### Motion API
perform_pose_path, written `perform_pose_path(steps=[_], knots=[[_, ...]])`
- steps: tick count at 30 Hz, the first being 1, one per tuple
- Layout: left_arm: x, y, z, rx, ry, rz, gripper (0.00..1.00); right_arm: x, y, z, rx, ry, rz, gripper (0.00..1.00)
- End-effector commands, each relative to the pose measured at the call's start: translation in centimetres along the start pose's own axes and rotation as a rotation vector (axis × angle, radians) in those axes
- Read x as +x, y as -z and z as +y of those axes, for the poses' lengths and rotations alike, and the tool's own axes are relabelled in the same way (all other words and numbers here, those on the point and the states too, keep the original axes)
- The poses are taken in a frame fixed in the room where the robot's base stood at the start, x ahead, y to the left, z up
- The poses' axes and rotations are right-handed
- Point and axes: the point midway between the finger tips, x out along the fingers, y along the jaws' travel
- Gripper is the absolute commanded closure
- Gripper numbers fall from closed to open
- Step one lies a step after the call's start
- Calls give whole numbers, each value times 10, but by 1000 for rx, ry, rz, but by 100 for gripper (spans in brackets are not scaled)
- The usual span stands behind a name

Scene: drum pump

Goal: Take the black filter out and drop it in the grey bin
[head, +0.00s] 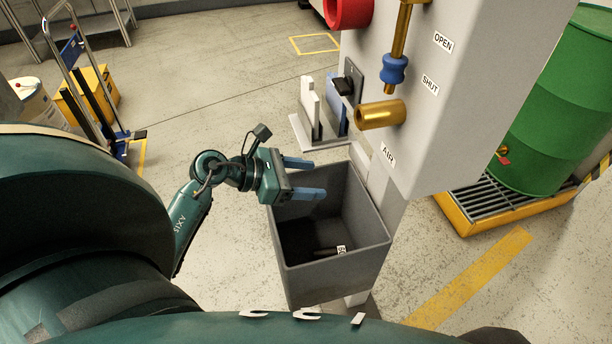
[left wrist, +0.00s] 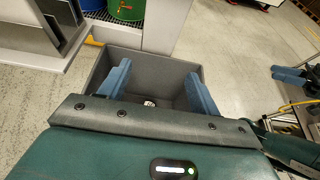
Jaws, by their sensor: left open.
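A dark, cylinder-like piece with a white label lies on the floor of the grey bin (head: 345,262); it looks like the black filter (head: 325,252). The label shows small between my fingers in the left wrist view (left wrist: 150,103). My left gripper (head: 318,178) is open and empty, its blue fingers over the bin's far left rim. In the left wrist view the fingers stand apart over the bin (left wrist: 185,66). Blue fingers like mine, probably my right gripper (left wrist: 290,74), show at the right edge there; their gap is unclear.
The grey cabinet (head: 430,130) rises above and behind the bin, with a brass pipe (head: 381,114) and a black block (head: 343,87) sticking out. A rack with white (head: 308,105) and blue panels stands beyond. A green drum (head: 560,110) stands on a yellow pallet at right.

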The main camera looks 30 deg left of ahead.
Motion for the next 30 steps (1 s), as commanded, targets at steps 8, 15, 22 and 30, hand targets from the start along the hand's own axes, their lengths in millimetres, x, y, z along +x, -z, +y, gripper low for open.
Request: perform_pose_path(steps=[8,15,22,30], knots=[[-23,2,0,1,-1,4,37,2,-3,1,-1,-2,-3,64],[-76,2,0,1,-1,6,37,2,0,2,-5,-3,17,64],[-117,1,0,-1,0,2,37,-1,3,2,-8,-5,30,64],[-132,0,0,1,1,1,37,-2,0,2,-7,-7,24,64]])
